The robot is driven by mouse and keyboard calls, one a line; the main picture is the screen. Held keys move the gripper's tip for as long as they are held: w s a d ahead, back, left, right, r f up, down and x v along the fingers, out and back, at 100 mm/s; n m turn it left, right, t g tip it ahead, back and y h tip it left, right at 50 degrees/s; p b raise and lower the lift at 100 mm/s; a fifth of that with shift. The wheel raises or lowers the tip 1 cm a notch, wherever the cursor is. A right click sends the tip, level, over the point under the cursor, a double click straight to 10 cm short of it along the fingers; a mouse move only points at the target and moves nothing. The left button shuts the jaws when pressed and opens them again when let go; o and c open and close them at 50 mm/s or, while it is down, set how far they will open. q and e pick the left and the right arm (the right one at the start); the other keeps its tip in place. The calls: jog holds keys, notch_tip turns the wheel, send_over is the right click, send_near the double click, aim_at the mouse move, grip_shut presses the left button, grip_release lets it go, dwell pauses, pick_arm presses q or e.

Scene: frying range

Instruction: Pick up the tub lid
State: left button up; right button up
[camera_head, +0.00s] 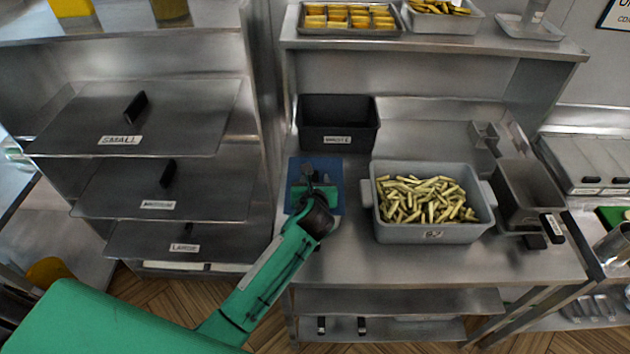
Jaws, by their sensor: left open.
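Three flat dark panels with upright black handles lie on the left rack, one above the other. The top one (75,115) is labelled SMALL, the middle one (105,190) has a label too small to read, and the lowest (140,238) reads LARGE. They look like lids, but I cannot tell which is the tub lid. A grey tub (400,232) full of cut fries stands uncovered on the steel counter. My left gripper (309,172) is open over a blue mat (335,172), left of the tub; its wrist hides part of the mat. My right gripper is out of view.
A black bin (338,137) stands behind the mat. A dark steel container (530,190) with a handle sits right of the tub. Trays of food (348,31) rest on the shelf above. The counter (370,265) is clear in front of the tub.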

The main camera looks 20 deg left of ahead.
pick_arm(q)
jog(key=shift+x, duration=0.95)
jog(key=shift+r, duration=0.1)
grip_shut()
jog(key=shift+r, duration=0.1)
